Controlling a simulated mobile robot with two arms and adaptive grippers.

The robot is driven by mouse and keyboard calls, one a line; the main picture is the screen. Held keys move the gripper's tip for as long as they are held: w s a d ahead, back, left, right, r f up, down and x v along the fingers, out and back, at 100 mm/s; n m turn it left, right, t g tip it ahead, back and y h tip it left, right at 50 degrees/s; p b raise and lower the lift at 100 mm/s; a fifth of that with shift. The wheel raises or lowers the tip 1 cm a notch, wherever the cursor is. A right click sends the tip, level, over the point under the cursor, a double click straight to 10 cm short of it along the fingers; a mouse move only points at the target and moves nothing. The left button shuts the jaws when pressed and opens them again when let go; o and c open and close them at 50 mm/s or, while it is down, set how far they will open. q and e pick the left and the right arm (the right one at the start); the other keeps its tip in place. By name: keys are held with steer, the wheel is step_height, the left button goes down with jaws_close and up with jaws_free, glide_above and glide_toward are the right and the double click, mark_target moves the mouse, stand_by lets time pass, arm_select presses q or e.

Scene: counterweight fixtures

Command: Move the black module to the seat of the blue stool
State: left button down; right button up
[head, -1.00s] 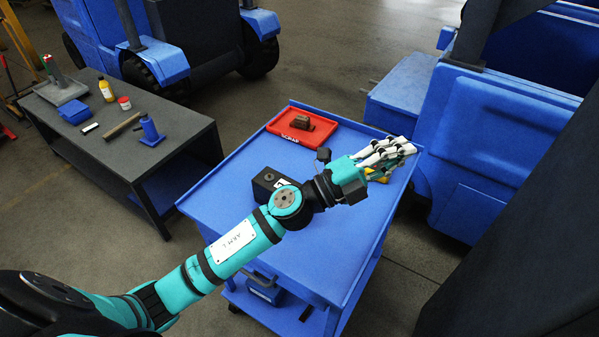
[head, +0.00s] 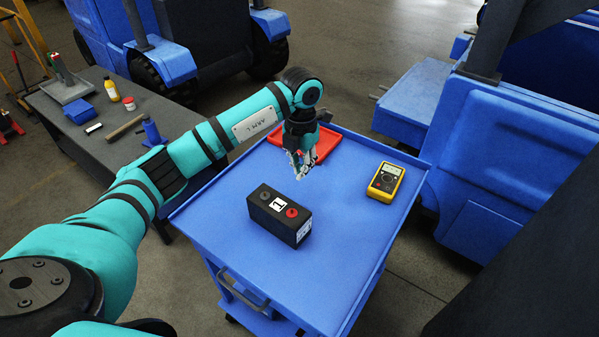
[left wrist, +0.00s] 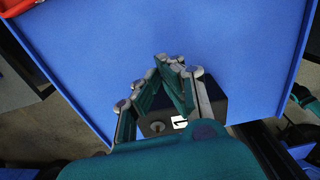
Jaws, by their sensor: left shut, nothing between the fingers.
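The black module (head: 268,208) is a black box with a red knob, a dark knob and a white label on top. It lies on the blue cart top (head: 225,190). My left gripper (head: 300,176) points down behind the module in the head view, apart from it there. Its fingers are shut and empty. In the left wrist view the closed fingers (left wrist: 168,62) partly cover the module (left wrist: 215,106). My right gripper is not in view. I cannot pick out a blue stool in these frames.
A red tray (head: 328,143) at the cart's far end is partly hidden by my left gripper. A yellow multimeter (head: 386,182) lies on the cart's right side. A dark bench (head: 130,150) with several items stands left. Blue vehicles stand behind and right.

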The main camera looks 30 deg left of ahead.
arm_select(q)
step_height(320, 180, down, 7)
steer(key=shift+f+p, duration=0.2)
steer(key=shift+p, duration=0.5)
steer(key=s, duration=0.1)
steer(key=s+p, duration=0.2)
steer(key=shift+a+f, duration=0.2)
steer(key=shift+f, duration=0.05)
steer(key=shift+s+a, duration=0.1)
steer(key=shift+s, duration=0.45)
steer(key=shift+f, duration=0.1)
steer(key=shift+w, duration=0.1)
